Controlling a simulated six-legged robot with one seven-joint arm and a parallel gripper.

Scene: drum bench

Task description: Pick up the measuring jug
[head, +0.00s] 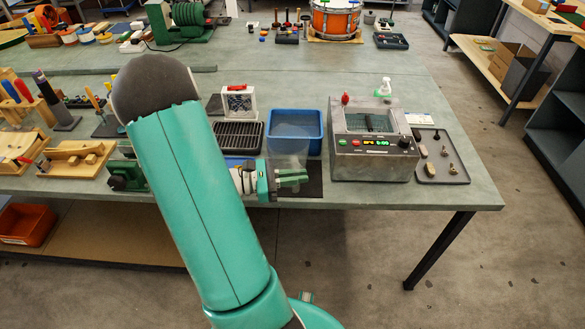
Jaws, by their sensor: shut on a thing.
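The measuring jug (287,147) is a clear, greyish see-through vessel. The jug looks upright. Its handle and exact outline are hard to make out, and I cannot tell whether its base touches the dark mat (313,187) below.
The blue tub (313,117) stands just behind the jug. A metal ultrasonic-type bath (350,168) is close on the right, with a grey tray (430,176) beyond it. A black rack (246,126) is on the left. The bench's front right corner is clear.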

